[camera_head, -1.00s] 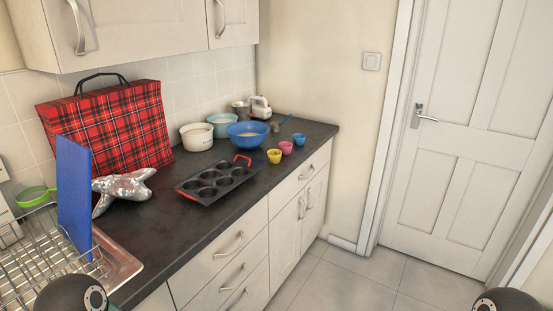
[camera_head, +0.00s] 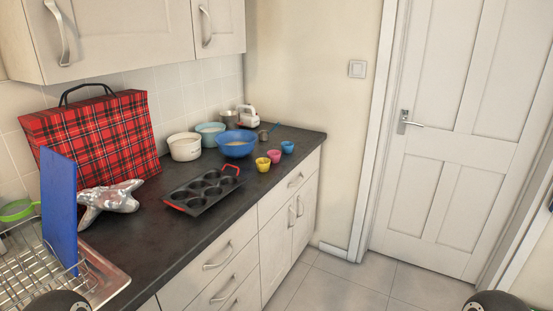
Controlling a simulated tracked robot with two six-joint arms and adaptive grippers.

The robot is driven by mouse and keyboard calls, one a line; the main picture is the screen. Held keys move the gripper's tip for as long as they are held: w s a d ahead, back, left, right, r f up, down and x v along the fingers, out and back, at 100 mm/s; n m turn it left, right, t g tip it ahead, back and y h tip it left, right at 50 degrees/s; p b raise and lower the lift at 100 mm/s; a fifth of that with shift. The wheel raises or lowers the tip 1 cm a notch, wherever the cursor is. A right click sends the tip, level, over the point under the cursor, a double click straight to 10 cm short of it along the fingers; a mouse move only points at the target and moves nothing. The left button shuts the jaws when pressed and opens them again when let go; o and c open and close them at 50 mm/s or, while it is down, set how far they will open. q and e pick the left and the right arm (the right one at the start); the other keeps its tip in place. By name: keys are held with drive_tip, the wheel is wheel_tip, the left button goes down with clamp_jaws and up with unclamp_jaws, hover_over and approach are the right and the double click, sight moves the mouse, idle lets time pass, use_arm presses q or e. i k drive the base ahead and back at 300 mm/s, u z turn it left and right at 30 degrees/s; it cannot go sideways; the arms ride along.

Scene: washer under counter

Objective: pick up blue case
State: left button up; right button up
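The small blue case (camera_head: 287,147) looks like a cup-shaped baking case. It stands on the dark counter near its front edge, toward the far end. A pink case (camera_head: 273,156) and a yellow case (camera_head: 262,164) stand in a row nearer to me. Neither of my grippers is in view; only dark rounded parts of my arms show at the bottom left and bottom right edges. Nothing visible is touching the blue case.
Behind the cases are a blue bowl (camera_head: 236,144) and a small metal cup (camera_head: 263,136). A muffin tray (camera_head: 203,188) lies nearer on the counter (camera_head: 160,233). A blue board (camera_head: 59,210) stands in the dish rack (camera_head: 30,284). Floor (camera_head: 345,283) before the door is clear.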

sight(287, 147)
drive_tip(key=u, duration=1.15)
drive_tip(key=i, duration=0.15)
drive_tip(key=z, duration=3.1)
drive_tip(key=i, duration=3)
drive_tip(key=u, duration=1.9)
